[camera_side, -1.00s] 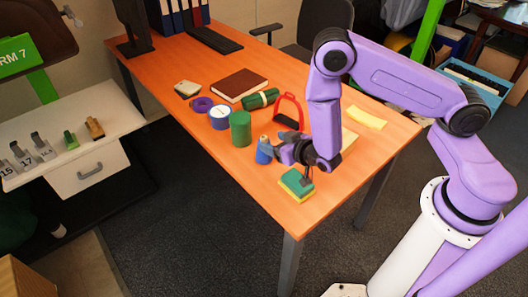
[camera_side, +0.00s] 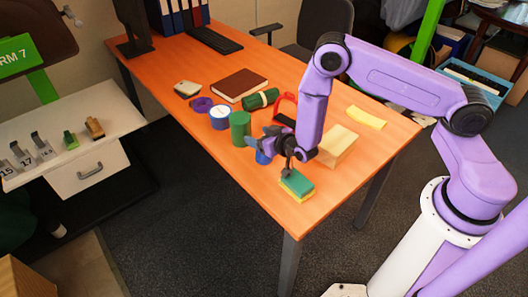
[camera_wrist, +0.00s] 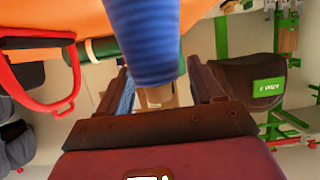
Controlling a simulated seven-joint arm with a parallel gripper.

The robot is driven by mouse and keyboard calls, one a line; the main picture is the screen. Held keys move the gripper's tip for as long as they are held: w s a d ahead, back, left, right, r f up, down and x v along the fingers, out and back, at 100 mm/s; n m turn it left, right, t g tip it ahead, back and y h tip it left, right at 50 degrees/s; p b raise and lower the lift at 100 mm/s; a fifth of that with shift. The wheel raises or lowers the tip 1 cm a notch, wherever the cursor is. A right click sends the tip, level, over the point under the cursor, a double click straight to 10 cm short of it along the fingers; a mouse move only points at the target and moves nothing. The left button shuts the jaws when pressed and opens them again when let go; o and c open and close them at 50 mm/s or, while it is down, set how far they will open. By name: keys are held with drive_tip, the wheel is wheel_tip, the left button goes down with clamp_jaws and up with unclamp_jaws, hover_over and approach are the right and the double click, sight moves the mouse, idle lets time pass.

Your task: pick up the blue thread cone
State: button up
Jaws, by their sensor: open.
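The blue thread cone (camera_side: 262,157) stands on the orange table, mostly hidden behind my gripper (camera_side: 268,158) in the side view. In the wrist view the ribbed blue cone (camera_wrist: 144,40) fills the top middle, with a pale tip below it. My gripper (camera_wrist: 163,88) is open, with one finger on each side of the cone. I cannot tell whether either finger touches it.
A green and yellow sponge (camera_side: 297,184) lies just in front of my gripper. A green cylinder (camera_side: 240,128) stands close on the left. A wooden block (camera_side: 337,145) is to the right, and a red strap loop (camera_side: 286,105) lies behind.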

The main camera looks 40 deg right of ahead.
clamp_jaws()
drive_tip(key=shift+r, duration=0.15)
